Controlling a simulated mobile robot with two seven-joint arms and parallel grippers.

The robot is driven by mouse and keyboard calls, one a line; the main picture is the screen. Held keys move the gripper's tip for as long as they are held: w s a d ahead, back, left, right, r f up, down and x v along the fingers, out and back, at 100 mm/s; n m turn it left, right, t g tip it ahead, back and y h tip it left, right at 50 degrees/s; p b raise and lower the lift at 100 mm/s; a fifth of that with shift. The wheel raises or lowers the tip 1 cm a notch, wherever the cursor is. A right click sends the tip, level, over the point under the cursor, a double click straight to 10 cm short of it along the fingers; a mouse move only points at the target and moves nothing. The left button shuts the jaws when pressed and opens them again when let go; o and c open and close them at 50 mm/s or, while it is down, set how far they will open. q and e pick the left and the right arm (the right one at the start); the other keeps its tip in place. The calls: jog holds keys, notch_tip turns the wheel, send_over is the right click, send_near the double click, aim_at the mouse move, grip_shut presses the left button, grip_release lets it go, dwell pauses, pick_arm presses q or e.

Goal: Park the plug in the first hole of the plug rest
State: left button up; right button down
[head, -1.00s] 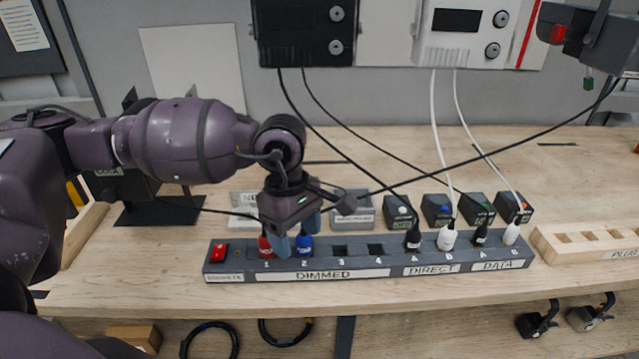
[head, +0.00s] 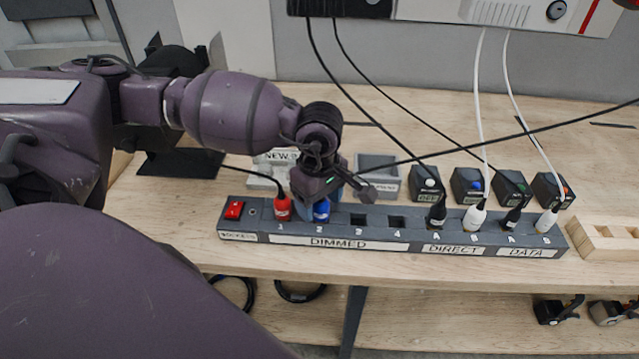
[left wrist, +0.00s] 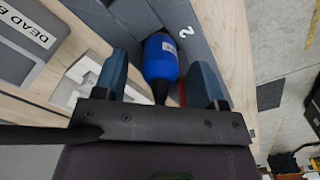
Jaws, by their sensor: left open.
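A blue plug (head: 321,209) sits in socket 2 of the dark socket strip (head: 380,236). A red plug (head: 282,207) sits in socket 1. My left gripper (head: 328,198) is above socket 2, partly hiding the blue plug. In the left wrist view the blue plug (left wrist: 161,60) lies between the two spread blue fingers (left wrist: 160,82), with gaps on both sides. The plug rest (head: 605,238), a pale wooden block with square holes, is cut by the right edge; its label is not readable. My right gripper is not in view.
Black and white plugs (head: 475,215) fill the strip's direct and data sockets, with cords running up. Sockets 3 and 4 (head: 396,222) are empty. Small dark boxes (head: 468,186) and a grey tray (head: 378,175) stand behind. A black cable crosses above the bench.

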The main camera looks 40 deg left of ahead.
pick_arm(q)
jog(key=shift+f, duration=1)
